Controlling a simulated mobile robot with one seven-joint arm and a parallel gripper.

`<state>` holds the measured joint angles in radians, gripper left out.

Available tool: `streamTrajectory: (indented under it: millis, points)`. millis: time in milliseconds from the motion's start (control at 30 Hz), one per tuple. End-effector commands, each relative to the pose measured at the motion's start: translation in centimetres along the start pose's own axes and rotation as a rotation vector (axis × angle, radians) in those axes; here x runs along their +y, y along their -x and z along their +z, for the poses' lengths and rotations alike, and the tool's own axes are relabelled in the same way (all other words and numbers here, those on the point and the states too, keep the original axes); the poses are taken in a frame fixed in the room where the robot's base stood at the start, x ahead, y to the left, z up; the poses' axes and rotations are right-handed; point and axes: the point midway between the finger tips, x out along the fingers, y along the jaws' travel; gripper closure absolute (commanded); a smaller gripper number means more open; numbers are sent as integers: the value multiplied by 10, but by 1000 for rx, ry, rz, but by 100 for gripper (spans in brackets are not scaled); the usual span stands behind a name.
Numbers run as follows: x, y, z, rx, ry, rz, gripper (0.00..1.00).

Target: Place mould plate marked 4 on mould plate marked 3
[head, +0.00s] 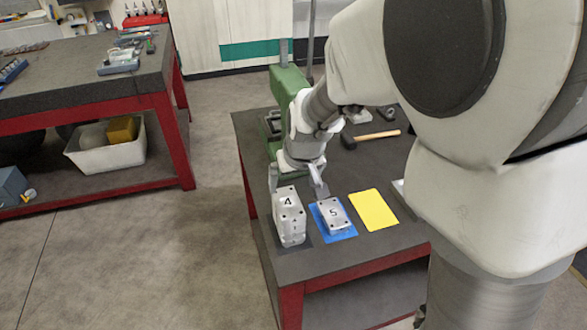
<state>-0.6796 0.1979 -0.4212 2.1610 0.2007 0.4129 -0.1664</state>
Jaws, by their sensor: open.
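The mould plate marked 4 (288,202) is a pale metal block with its number on the top face. It forms the top of a tall stack at the left front of the dark table. Small marks show on the stack's front side (292,231), but I cannot read them as a 3; no plate clearly marked 3 shows. My gripper (296,184) points down, open, just behind and above the plate marked 4. One finger is by the plate's back left corner, the other is to its right. I cannot tell whether either touches it.
A plate marked 5 (334,212) lies on a blue mat (342,235), close to the right of the stack. A yellow mat (374,209) farther right is bare. A hammer (377,135) and a green machine (287,88) are at the back. My arm hides the table's right side.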

Motion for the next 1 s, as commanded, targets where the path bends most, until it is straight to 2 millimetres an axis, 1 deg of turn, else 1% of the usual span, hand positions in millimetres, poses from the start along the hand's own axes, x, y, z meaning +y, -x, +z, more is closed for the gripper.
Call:
streamTrajectory:
  millis: [67,167,267,400,500,567,600,700,800,900,1000]
  points:
    - [2,7,1,1,-6,-3,0]
    - [8,23,5,6,-32,-18,0]
    - [18,51,15,15,-68,-40,0]
    - [34,98,39,35,-120,-59,0]
    - [43,129,60,49,-151,-56,0]
    - [48,146,73,59,-164,-45,0]
    - [52,156,83,66,-176,-36,0]
    - [58,179,108,81,-198,-1,0]
    - [64,196,131,92,-221,42,0]
    - [66,206,149,96,-237,80,0]
    - [68,212,160,99,-248,108,0]
